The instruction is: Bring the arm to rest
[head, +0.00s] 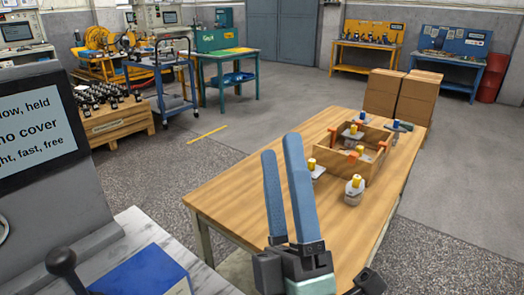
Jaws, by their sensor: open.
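My gripper (284,165) rises from the bottom middle of the head view, in front of the wooden table (235,195). Its two long blue fingers point up and stand a little apart. Nothing shows between them. The arm behind the gripper's body is mostly out of view at the bottom edge.
A wooden tray (337,178) with orange clips holds yellow-topped parts on the table. A similar part (354,190) stands outside it, near the right edge. Cardboard boxes (402,95) stand behind. A screen (38,128) and grey console fill the left.

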